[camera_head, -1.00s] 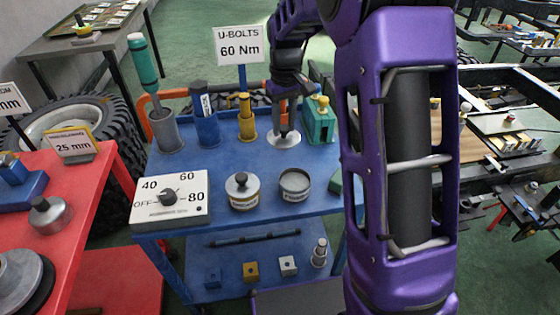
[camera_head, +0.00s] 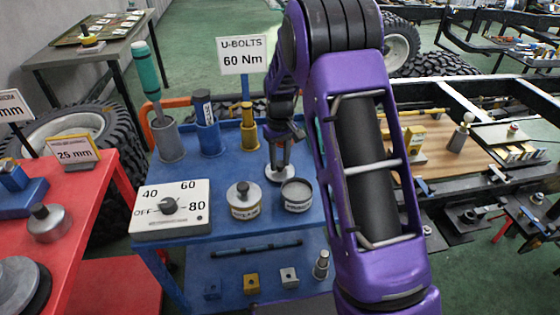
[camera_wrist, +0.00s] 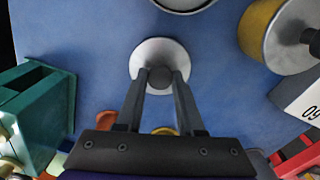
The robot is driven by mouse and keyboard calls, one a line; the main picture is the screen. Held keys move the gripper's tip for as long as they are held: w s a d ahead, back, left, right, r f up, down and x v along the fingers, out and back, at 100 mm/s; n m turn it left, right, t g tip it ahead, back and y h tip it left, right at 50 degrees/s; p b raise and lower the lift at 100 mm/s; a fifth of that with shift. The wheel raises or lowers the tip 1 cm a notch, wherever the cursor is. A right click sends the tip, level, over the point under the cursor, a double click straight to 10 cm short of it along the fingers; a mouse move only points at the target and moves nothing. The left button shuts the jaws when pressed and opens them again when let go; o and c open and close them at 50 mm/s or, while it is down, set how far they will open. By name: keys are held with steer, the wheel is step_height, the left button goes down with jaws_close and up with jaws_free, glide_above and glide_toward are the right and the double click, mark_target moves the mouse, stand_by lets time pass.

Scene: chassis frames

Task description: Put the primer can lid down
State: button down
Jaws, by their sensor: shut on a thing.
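The primer can lid, a pale round disc with a dark knob, shows in the head view (camera_head: 279,176) and the wrist view (camera_wrist: 149,52). My gripper (camera_wrist: 160,76) is shut on its knob, and it also shows in the head view (camera_head: 280,163). The lid is flat, at or just above the blue table top (camera_head: 222,172); I cannot tell if it touches. An open grey can (camera_head: 297,200) stands just in front and to the right of the lid in the head view. Its rim shows at the top of the wrist view (camera_wrist: 184,10).
A lidded can (camera_head: 243,207) stands left of the open can. A dial box (camera_head: 180,222) is further left. Grey, blue and yellow (camera_head: 249,137) holders line the back. A teal block (camera_wrist: 35,110) is close by in the wrist view, mostly hidden by my arm in the head view.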

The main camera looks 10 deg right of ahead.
mark_target(280, 163)
steer(key=shift+f, duration=0.15)
steer(key=c, duration=0.5)
jaws_free()
step_height(280, 163, up, 12)
steer(key=shift+r+p, duration=0.25)
steer(key=shift+p, duration=0.6)
